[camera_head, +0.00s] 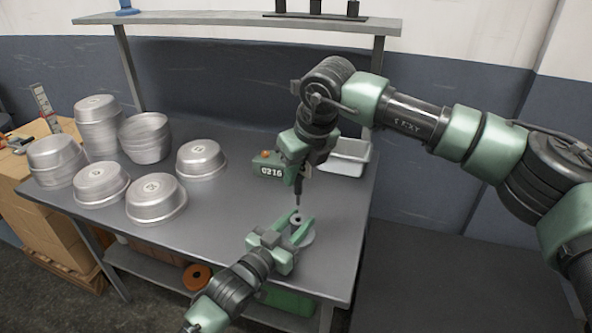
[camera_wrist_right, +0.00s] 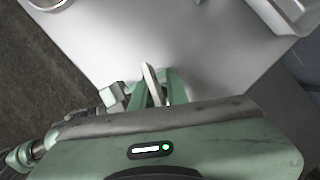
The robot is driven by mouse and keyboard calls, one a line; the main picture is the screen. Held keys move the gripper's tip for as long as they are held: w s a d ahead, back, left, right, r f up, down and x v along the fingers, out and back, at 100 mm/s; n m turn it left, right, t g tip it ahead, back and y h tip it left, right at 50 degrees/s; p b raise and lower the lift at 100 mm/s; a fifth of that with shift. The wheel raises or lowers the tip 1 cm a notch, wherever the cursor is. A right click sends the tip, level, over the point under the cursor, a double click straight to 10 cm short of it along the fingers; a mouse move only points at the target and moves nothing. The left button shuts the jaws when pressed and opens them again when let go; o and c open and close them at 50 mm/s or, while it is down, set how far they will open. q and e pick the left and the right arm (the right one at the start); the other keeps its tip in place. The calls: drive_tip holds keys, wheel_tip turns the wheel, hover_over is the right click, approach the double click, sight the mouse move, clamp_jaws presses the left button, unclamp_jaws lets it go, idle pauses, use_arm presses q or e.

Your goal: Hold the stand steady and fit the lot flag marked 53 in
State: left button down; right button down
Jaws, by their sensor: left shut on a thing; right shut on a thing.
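The stand (camera_head: 308,239), with a round grey base, is near the table's front right. My left gripper (camera_head: 302,222) is shut on its upright part, a finger on either side. My right gripper (camera_head: 298,184) points down above the stand, shut on the thin lot flag (camera_head: 298,199), whose lower end is close over the stand's top. I cannot tell whether they touch. In the right wrist view the flag (camera_wrist_right: 152,84) is a pale, narrow strip between the green fingers. No number on it can be read.
Several metal pans, some stacked, fill the table's left (camera_head: 152,198). A green box marked 0216 (camera_head: 269,167) and a pale tray (camera_head: 347,158) stand behind my grippers. A shelf (camera_head: 230,18) spans the back. The table front between pans and stand is clear.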

sight(297, 199)
drive_tip(key=shift+f, duration=1.85)
drive_tip(key=shift+f, duration=2.05)
idle(0.7)
drive_tip(key=c, duration=1.3)
unclamp_jaws()
drive_tip(key=shift+r, duration=0.1)
use_arm(q)
drive_tip(key=c, duration=0.9)
unclamp_jaws()
use_arm(e)
drive_tip(key=v, duration=1.2)
